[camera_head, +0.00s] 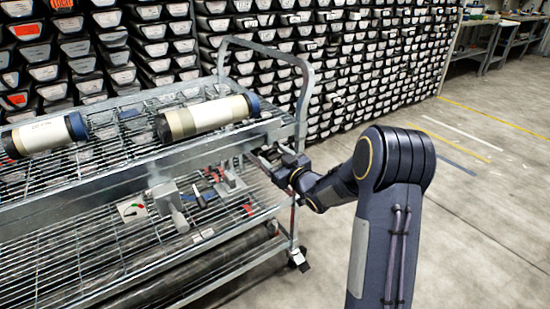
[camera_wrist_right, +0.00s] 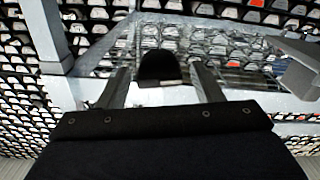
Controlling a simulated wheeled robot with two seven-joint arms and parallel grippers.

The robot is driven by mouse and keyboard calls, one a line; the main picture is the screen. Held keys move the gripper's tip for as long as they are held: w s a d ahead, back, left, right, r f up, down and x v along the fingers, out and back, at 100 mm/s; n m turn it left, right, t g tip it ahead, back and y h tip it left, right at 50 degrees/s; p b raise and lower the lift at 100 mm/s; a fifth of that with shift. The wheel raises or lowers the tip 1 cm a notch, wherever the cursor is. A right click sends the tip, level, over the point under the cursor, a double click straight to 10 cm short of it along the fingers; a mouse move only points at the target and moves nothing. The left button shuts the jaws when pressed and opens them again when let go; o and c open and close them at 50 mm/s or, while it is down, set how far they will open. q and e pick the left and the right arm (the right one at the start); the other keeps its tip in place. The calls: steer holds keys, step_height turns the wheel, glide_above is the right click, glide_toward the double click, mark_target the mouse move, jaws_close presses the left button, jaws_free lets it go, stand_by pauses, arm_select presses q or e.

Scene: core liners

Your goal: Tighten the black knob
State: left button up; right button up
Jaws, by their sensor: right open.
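My right gripper (camera_head: 270,157) reaches in at the right end of the metal cart, just below its upper shelf. In the right wrist view my right gripper (camera_wrist_right: 159,72) is open, with one finger on each side of a black rounded piece, which looks like the black knob (camera_wrist_right: 158,66). Gaps show between this piece and both fingers, so it is not gripped. In the head view I cannot make out the knob; the gripper and shelf edge likely cover it. Grey metal fixtures (camera_head: 228,182) stand on the lower shelf near the gripper. My left gripper is not in view.
The cart's upper shelf (camera_head: 110,172) bears two capped core liners (camera_head: 207,116). Its tubular handle (camera_head: 307,75) rises behind my right gripper. Racks of trays (camera_head: 390,50) line the back. The floor (camera_head: 480,220) at right is clear.

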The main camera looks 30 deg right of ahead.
steer(key=c, duration=1)
